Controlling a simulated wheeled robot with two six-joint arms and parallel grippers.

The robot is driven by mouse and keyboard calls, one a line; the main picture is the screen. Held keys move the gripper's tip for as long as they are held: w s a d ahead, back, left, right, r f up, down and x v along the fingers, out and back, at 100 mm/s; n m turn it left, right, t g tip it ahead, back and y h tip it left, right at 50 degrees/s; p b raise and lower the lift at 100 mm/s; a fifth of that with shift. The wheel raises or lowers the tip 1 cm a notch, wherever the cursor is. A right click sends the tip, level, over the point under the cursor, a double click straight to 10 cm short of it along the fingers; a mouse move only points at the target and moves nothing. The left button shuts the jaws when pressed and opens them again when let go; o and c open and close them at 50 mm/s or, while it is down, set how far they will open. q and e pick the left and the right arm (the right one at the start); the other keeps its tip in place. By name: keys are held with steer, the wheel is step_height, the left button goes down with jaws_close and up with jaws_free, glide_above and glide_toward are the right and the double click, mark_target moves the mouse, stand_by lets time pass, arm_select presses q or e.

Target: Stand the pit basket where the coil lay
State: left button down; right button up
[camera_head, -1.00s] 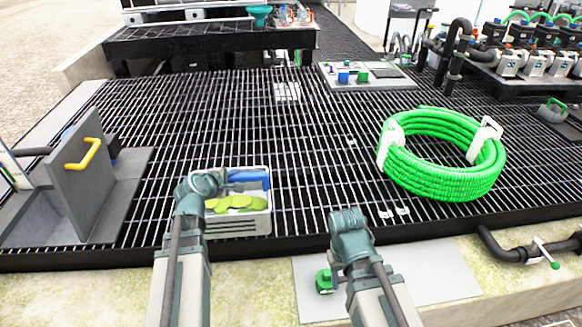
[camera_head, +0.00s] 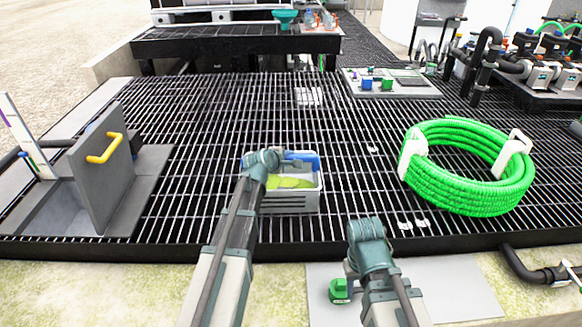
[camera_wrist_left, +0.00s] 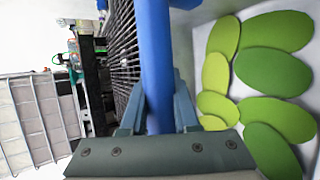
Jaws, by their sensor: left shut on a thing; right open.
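The pit basket (camera_head: 290,204) is a grey box with green leaf shapes inside and a blue handle (camera_head: 303,158). My left gripper (camera_head: 287,163) is shut on that handle, which runs between the jaws in the left wrist view (camera_wrist_left: 156,70). The basket is over the near part of the grating, roughly upright; I cannot tell how high. The green coil (camera_head: 455,185) lies on the grating to its right, with white straps. My right gripper (camera_head: 352,280) is open and low at the near edge, its fingers mostly hidden by its arm.
A grey hatch lid (camera_head: 102,175) with a yellow handle stands up at the left beside an opening. A panel (camera_head: 405,92) with blue and green blocks lies behind the coil. A small green item (camera_head: 341,291) is on the pale plate (camera_head: 450,285) in front.

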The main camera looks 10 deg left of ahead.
arm_select(q)
steer(key=shift+w+d+f+b, duration=0.15)
steer(key=shift+w+f+b, duration=0.1)
steer(key=shift+f+b, duration=0.65)
steer(key=shift+w+d+f+b, duration=0.1)
steer(key=shift+w+f+b, duration=0.1)
steer(key=shift+f+b, duration=0.65)
steer(key=shift+f, duration=0.2)
steer(key=c, duration=0.7)
jaws_free()
steer(key=shift+o, duration=0.2)
steer(key=shift+r, duration=0.15)
steer(key=p+v, duration=0.6)
steer(key=v, duration=0.6)
